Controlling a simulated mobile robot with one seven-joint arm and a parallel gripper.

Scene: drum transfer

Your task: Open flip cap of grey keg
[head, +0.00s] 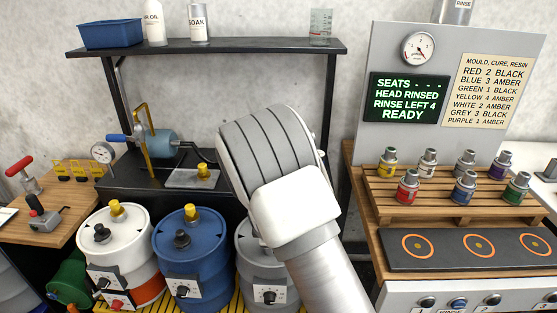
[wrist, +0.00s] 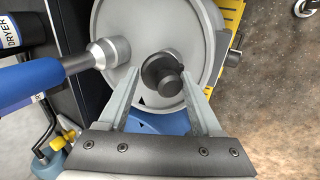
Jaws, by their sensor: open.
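The grey keg (head: 262,272) stands at the right end of the row of kegs in the head view, its top mostly hidden by my arm. In the wrist view I look down on the round grey lid (wrist: 115,25). Its black cap (wrist: 158,68) sits between the two fingertips of my gripper (wrist: 160,76). The gripper is open, one finger on each side of the cap. I cannot tell whether either finger touches it, or whether the cap is flipped up. My gripper is hidden behind my arm in the head view.
A blue keg (head: 183,250) and a white keg (head: 115,240) stand left of the grey keg. A blue and metal part (wrist: 100,55) lies close left of my gripper in the wrist view. A black shelf (head: 260,48) is above; a wooden bench (head: 370,185) is at right.

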